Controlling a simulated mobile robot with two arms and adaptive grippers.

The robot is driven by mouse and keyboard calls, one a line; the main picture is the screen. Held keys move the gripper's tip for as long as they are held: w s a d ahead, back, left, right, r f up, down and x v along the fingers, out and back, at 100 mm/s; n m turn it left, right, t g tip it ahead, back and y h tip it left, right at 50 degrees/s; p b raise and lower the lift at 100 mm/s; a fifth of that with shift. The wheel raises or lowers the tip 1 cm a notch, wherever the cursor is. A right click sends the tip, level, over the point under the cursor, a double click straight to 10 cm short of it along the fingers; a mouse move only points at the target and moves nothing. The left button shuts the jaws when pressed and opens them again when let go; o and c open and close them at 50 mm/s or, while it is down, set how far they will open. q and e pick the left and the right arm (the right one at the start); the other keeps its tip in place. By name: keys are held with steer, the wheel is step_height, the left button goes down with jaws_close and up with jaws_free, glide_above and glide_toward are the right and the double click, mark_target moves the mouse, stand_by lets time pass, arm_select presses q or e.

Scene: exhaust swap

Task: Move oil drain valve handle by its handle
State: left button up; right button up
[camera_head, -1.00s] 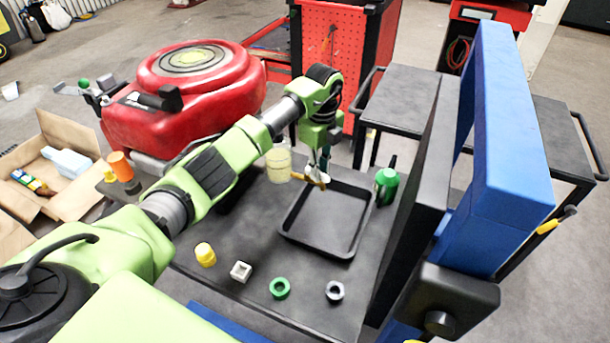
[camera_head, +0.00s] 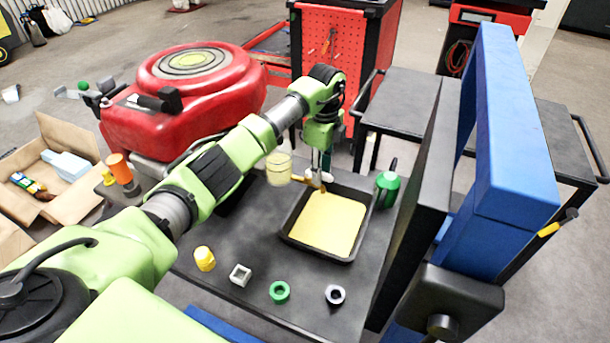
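A pale translucent container (camera_head: 279,168) with yellowish contents stands at the back of the dark table. A small orange-brown valve part (camera_head: 303,180) sticks out to the right of it, towards the tray. My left gripper (camera_head: 319,176) points down at this part, right at its end. The fingers are small and partly merge with the valve, so their grip is unclear. The black tray (camera_head: 287,230) lies below and in front of the gripper, with a yellow layer (camera_head: 328,222) across its floor. My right gripper is not in view.
A green bottle (camera_head: 387,187) stands right of the tray. A yellow piece (camera_head: 204,258), a white square piece (camera_head: 240,274), a green ring (camera_head: 279,291) and a grey ring (camera_head: 335,295) lie in front. A tall blue frame (camera_head: 514,130) bounds the right.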

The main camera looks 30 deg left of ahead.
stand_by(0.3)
arm_select(q)
step_height(320, 180, up, 6)
steer(key=p, duration=0.5)
step_height(320, 180, up, 8)
steer(key=p, duration=0.6)
steer(key=shift+f, duration=0.1)
step_height(320, 180, up, 5)
steer(key=p, duration=0.4)
steer(key=shift+s, duration=0.1)
